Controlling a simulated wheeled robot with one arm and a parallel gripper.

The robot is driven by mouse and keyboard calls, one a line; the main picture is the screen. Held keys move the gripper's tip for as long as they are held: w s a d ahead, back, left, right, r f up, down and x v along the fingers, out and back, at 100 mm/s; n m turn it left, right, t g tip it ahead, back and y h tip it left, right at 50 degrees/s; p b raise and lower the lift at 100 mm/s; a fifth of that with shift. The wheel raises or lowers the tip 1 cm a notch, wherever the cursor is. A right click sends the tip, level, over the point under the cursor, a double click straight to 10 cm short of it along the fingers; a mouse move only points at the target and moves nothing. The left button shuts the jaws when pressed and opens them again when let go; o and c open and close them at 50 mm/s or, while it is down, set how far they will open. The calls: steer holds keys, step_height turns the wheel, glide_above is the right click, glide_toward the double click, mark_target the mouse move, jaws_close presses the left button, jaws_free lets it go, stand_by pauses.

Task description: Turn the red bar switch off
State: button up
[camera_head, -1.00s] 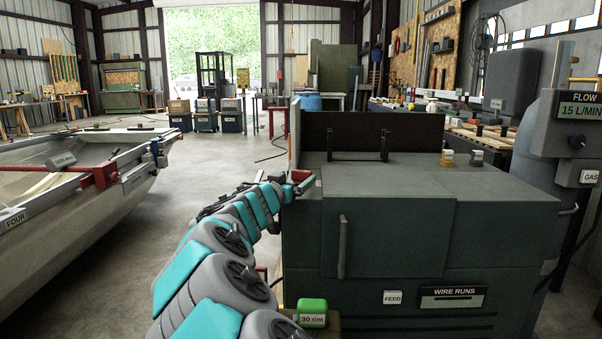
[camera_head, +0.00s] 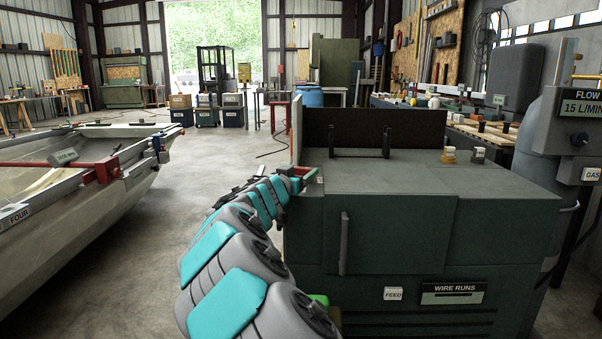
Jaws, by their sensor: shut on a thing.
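The red bar switch (camera_head: 301,171) shows as a small red piece at the left edge of the dark green machine (camera_head: 388,222), near its top corner. My arm reaches up to it from the bottom of the picture. My gripper (camera_head: 290,173) is at the red bar and is shut on it, though the fingers are small and partly hidden by my own arm links. The bar's exact angle is hard to tell at this size.
A green block (camera_head: 319,299) is mostly hidden behind my arm at the machine's foot. A pale boat hull (camera_head: 75,205) stands at the left. Open concrete floor (camera_head: 215,160) lies between. A grey gas unit (camera_head: 570,125) stands at the right.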

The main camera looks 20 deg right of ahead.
steer(key=c, duration=0.6)
steer(key=f+b, duration=0.1)
steer(key=b, duration=0.2)
steer(key=shift+d, duration=0.1)
steer(key=n+t+y+b, duration=0.1)
steer(key=b, duration=0.3)
steer(key=shift+s+d+f, duration=0.1)
steer(key=shift+d+f, duration=0.05)
steer(key=n+t+y+b, duration=0.1)
steer(key=y+b, duration=0.1)
steer(key=b, duration=0.3)
steer(key=shift+n, duration=0.3)
steer(key=shift+d+r+n+t+y+b, duration=0.1)
steer(key=shift+r+n+t+y+b, duration=0.3)
steer(key=shift+n+t+y+b, duration=0.55)
steer(key=shift+g+y, duration=0.25)
steer(key=shift+r, duration=0.1)
steer(key=o, duration=1.3)
steer(key=shift+r, duration=0.1)
